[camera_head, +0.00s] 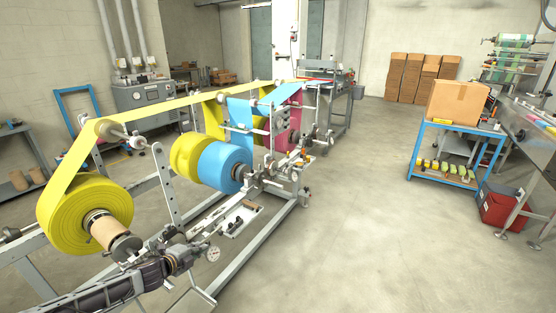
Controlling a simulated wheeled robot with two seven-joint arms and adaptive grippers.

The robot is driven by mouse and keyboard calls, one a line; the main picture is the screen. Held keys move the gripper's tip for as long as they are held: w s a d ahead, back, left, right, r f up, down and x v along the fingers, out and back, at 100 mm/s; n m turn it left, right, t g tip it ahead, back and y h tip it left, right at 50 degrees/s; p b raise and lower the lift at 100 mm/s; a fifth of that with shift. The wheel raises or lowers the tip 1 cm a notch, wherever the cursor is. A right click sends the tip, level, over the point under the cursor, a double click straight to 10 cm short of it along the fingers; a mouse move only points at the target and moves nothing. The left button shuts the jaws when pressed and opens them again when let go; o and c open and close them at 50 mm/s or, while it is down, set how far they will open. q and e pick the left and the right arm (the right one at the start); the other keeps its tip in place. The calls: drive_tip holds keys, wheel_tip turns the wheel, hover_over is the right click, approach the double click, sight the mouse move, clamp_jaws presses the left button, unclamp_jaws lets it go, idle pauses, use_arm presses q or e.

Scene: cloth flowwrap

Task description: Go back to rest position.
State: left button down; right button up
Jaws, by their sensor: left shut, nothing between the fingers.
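My left arm comes in from the lower left, and my left gripper (191,256) is shut and empty at its end. A blue roll (222,167) and a second yellow roll (180,155) are farther along. My right gripper is not in view.
The machine's grey frame (262,236) runs from lower left to the back. A blue table (440,180) with a cardboard box (456,102) stands at the right, near a red bin (503,208). Stacked cartons (420,78) stand at the back wall. The middle floor (365,190) is clear.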

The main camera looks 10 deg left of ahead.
use_arm(q)
drive_tip(key=s+d+f+n+g+y, duration=0.25)
drive_tip(key=s+d+n, duration=0.65)
drive_tip(key=d, duration=0.6)
drive_tip(key=s+d+r+n+g, duration=0.2)
drive_tip(key=s+n+g, duration=0.55)
drive_tip(key=s, duration=1.25)
wheel_tip(320, 180, down, 32)
drive_tip(key=s+a+n+p, duration=0.2)
drive_tip(key=s+a+f, duration=0.4)
drive_tip(key=s+f, duration=0.4)
drive_tip(key=s, duration=0.2)
drive_tip(key=s+a+f+g, duration=0.1)
drive_tip(key=s+a+f, duration=0.3)
drive_tip(key=s+f, duration=0.5)
drive_tip(key=shift+s+f+m+y+p, duration=0.35)
drive_tip(key=shift+s+y+p, duration=0.1)
drive_tip(key=shift+s, duration=0.35)
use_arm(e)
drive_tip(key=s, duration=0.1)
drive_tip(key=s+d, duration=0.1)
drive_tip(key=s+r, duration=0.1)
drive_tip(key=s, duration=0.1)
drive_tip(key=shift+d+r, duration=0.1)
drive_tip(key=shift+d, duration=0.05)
